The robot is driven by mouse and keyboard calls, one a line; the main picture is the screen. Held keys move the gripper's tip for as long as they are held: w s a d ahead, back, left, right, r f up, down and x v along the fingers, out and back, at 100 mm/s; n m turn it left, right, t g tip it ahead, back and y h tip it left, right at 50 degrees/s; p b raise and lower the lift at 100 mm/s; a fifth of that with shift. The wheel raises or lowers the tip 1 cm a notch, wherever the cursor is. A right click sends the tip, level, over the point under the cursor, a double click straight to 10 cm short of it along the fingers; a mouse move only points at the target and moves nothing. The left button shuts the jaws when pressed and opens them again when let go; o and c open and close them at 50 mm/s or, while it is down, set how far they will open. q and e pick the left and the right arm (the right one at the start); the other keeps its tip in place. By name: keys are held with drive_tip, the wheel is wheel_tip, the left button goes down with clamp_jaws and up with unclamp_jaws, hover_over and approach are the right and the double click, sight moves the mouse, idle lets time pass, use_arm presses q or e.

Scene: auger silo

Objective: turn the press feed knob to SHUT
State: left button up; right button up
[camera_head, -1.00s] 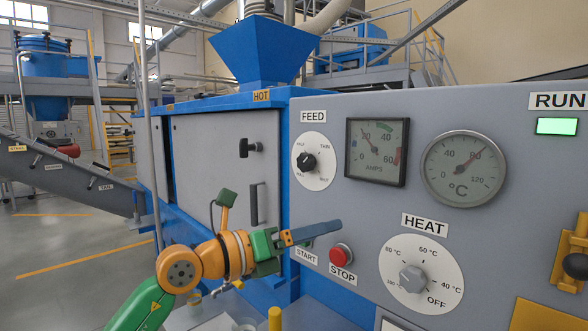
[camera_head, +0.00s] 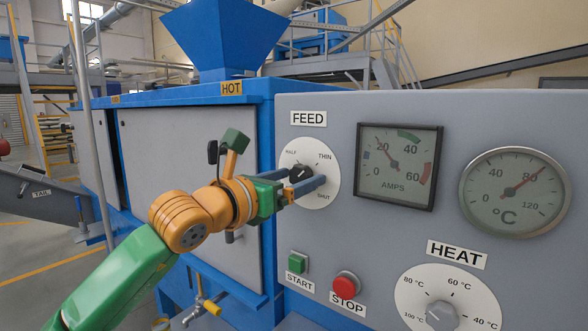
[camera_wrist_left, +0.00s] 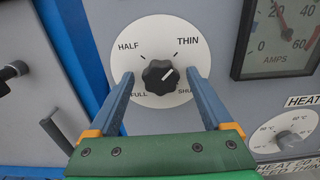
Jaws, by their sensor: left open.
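The press feed knob (camera_head: 300,173) is small, black and lobed, on a round white dial (camera_head: 322,160) under the FEED label. In the left wrist view the knob (camera_wrist_left: 160,77) has a white pointer mark aimed up and right, toward THIN. HALF, THIN, FULL and SHUT are printed around it; SHUT is at lower right, partly hidden by a finger. My left gripper (camera_head: 312,179) is open, its blue fingers reaching over the dial. In the left wrist view the left gripper (camera_wrist_left: 160,73) has one finger on each side of the knob, with gaps. My right gripper is out of view.
On the grey panel are an AMPS gauge (camera_head: 397,165), a temperature gauge (camera_head: 515,192), a green START button (camera_head: 299,262), a red STOP button (camera_head: 346,286) and the HEAT knob (camera_head: 441,316). A grey door (camera_head: 185,190) is left of the panel.

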use_arm(q)
drive_tip(key=shift+s, duration=0.15)
drive_tip(key=c, duration=0.6)
clamp_jaws()
drive_tip(key=shift+m, duration=0.3)
drive_tip(key=m+b, duration=0.1)
drive_tip(key=m, duration=0.1)
drive_tip(key=shift+m, duration=0.4)
drive_tip(key=m+b, duration=0.1)
drive_tip(key=m, duration=0.3)
drive_tip(key=shift+m, duration=0.3)
drive_tip(key=m, duration=0.5)
drive_tip(key=shift+r, duration=0.1)
drive_tip(key=shift+m, duration=2.4)
